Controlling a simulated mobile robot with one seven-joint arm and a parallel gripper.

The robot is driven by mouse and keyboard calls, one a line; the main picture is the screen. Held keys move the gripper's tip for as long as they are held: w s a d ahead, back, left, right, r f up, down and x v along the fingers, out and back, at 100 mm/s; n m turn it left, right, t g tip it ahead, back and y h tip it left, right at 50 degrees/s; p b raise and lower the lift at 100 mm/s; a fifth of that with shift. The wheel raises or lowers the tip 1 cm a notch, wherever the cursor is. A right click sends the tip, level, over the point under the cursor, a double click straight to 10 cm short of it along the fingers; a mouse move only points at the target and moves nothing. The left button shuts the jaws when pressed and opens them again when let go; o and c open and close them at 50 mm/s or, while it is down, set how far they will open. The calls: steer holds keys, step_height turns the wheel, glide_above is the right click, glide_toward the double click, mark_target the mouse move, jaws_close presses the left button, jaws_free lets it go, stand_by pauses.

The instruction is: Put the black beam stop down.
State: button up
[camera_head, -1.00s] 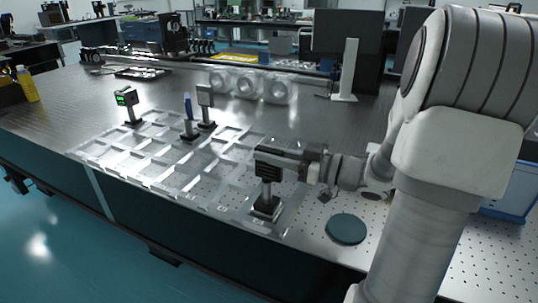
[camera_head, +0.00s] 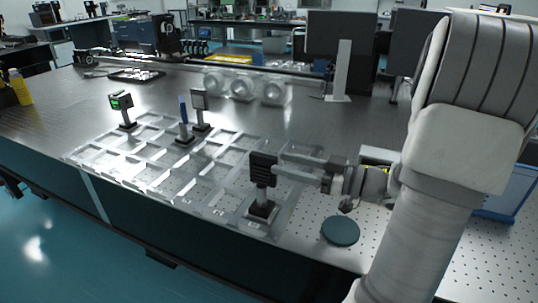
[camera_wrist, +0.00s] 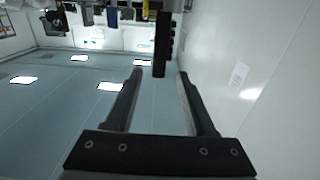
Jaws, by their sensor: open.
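The black beam stop (camera_head: 262,169) has a ribbed rectangular head on a post with a dark square base (camera_head: 261,209). It stands upright in a cell of the clear grid tray (camera_head: 205,188), near the tray's right front end. My gripper (camera_head: 282,163) is to its right, with its fingers spread and pointing at the head. In the wrist view the beam stop (camera_wrist: 162,45) shows edge-on, around or just past the tips of my open gripper (camera_wrist: 160,72). No finger visibly presses on it.
A green-lit device (camera_head: 121,102), a blue-topped post (camera_head: 183,113) and a grey-plate post (camera_head: 199,101) stand at the tray's far side. A dark round disc (camera_head: 340,231) lies on the perforated table right of the tray. The table's front edge is close.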

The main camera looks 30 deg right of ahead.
steer(key=p+v, duration=0.1)
steer(key=v, duration=0.5)
stand_by(0.4)
